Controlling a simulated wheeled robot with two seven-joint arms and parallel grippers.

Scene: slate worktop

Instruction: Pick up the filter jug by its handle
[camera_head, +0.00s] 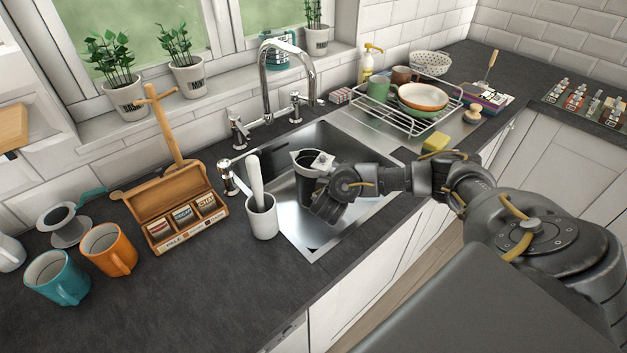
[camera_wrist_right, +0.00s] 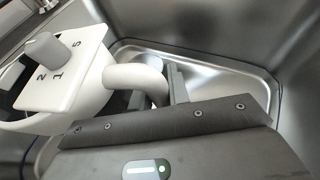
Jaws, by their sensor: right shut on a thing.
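The filter jug (camera_head: 306,182) stands in the sink, with a dark body, a pale rim and a light lid piece on top. In the right wrist view the jug's white lid (camera_wrist_right: 72,72) carries a grey dial and printed numbers. Its white curved handle (camera_wrist_right: 138,75) lies between the dark fingers of my right gripper (camera_wrist_right: 158,92). My right gripper (camera_head: 324,205) reaches into the sink from the right, shut on the handle, and hides part of the jug. The jug looks upright; I cannot tell whether its base touches the sink floor. My left gripper is not in view.
The steel sink (camera_head: 352,220) surrounds the jug, with the tap (camera_head: 266,75) behind it. A white pot (camera_head: 262,217) with a pestle stands by the left rim. A wooden tea box (camera_head: 178,210) is further left. A dish rack (camera_head: 420,122) and yellow sponge (camera_head: 435,143) stand right.

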